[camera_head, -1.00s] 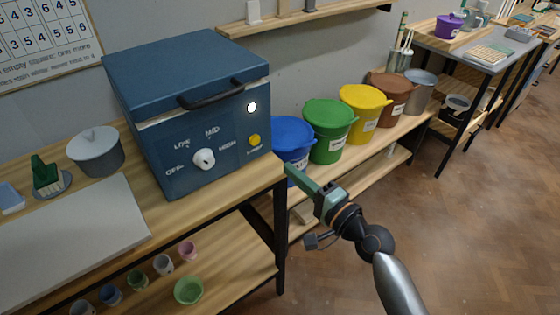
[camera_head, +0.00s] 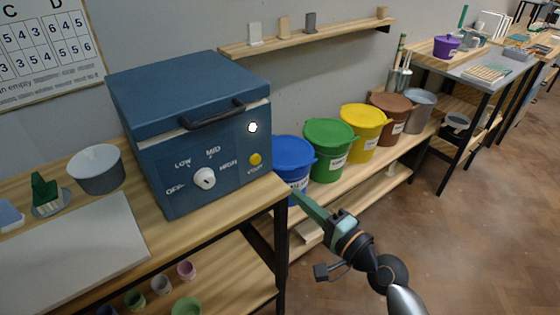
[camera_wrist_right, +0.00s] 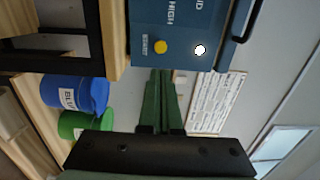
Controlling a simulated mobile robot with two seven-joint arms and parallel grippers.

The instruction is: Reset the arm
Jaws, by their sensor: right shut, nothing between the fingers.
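My right gripper (camera_head: 297,194) reaches in from the lower right, just off the front right corner of the kiln bench. Its green fingers are shut and empty. In the right wrist view the closed fingers (camera_wrist_right: 160,75) lie side by side, with the kiln front behind them. The blue kiln (camera_head: 190,90) stands on the wooden bench with its lid down. Its front has a white dial (camera_head: 204,178), a yellow button (camera_head: 255,159) and a bright white light (camera_head: 253,127). My left gripper is not in view.
Blue (camera_head: 292,162), green (camera_head: 330,150), yellow (camera_head: 363,132) and brown (camera_head: 390,117) buckets stand on a low shelf behind my right gripper. A pale pot (camera_head: 96,171) and board (camera_head: 75,245) are on the bench. Open floor (camera_head: 470,240) lies at right.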

